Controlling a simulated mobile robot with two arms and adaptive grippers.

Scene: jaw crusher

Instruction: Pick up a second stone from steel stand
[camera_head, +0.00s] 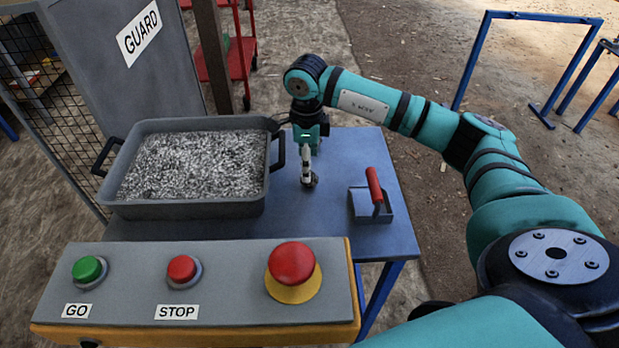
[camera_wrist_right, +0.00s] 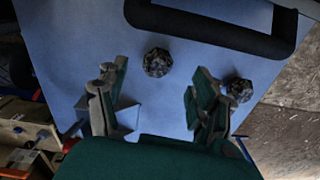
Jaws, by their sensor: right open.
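The steel stand (camera_head: 345,150) has a blue-grey top. In the right wrist view, one dark speckled stone (camera_wrist_right: 158,62) lies on its top (camera_wrist_right: 85,45), in line with the gap between my right gripper's fingers. A second stone (camera_wrist_right: 240,90) lies to the right, just outside the right finger. My right gripper (camera_wrist_right: 155,85) is open and empty. In the head view the same gripper (camera_head: 307,165) points down over the stand, with a stone (camera_head: 312,181) at its tips; the other stone is not distinguishable there. My left gripper is out of view.
A grey tray of gravel (camera_head: 133,209) stands on the stand's left; its dark handle (camera_wrist_right: 210,27) shows in the wrist view. A red-handled tool (camera_head: 372,205) lies to the right. The control panel (camera_head: 230,260) with buttons is in front.

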